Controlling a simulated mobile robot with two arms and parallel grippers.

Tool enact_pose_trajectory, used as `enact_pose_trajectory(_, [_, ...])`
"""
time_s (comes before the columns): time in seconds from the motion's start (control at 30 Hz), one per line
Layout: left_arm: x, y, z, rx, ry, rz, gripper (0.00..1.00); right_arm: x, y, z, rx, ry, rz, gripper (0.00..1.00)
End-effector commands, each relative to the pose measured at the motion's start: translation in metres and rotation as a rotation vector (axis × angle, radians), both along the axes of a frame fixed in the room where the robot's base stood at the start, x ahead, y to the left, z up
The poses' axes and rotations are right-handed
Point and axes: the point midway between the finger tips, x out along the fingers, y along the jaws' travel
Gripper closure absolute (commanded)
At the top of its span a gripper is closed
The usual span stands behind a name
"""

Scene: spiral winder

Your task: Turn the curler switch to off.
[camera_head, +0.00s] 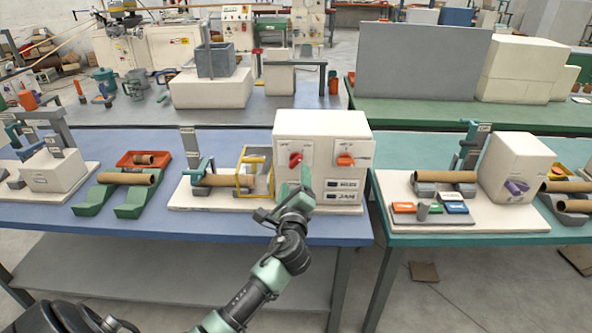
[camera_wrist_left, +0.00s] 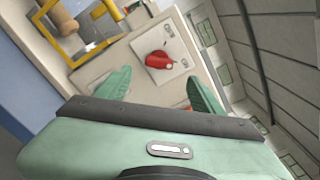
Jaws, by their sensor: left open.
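A cream control box (camera_head: 322,128) stands on the blue table. Its front has a red knob (camera_head: 296,159) on the left and an orange-red knob (camera_head: 345,160) on the right. I cannot read which is labelled as the curler switch. My left gripper (camera_head: 294,190) is in front of the box, just below the red knob. In the left wrist view the red knob (camera_wrist_left: 159,60) sits on a pale plate, ahead of and roughly between the two green fingers of my open gripper (camera_wrist_left: 160,80). The fingers appear apart from it. My right gripper is not in view.
A yellow guard frame (camera_head: 254,172) and a cardboard tube (camera_head: 222,180) are just left of the box. Two dark label panels (camera_head: 345,190) are low on its front. A teal table (camera_head: 470,238) with another machine stands to the right. Open space lies before the table.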

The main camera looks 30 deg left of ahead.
Motion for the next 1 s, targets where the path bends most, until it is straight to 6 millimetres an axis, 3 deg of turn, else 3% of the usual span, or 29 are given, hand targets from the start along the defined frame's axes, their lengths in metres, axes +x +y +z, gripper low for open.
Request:
enact_pose_trajectory(0.43, [0.055, 0.034, 0.001, 0.000, 0.001, 0.001, 0.33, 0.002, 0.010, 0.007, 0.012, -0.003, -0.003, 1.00])
enact_pose_trajectory(0.83, [0.064, 0.039, 0.000, -0.002, 0.001, -0.002, 0.33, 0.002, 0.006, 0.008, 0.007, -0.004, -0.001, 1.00])
enact_pose_trajectory(0.87, [0.064, 0.039, 0.000, -0.002, 0.001, -0.001, 0.35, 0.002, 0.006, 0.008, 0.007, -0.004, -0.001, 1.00])
enact_pose_trajectory(1.0, [0.064, 0.039, -0.001, -0.002, 0.001, -0.001, 0.74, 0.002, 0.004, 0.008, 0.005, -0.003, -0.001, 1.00])
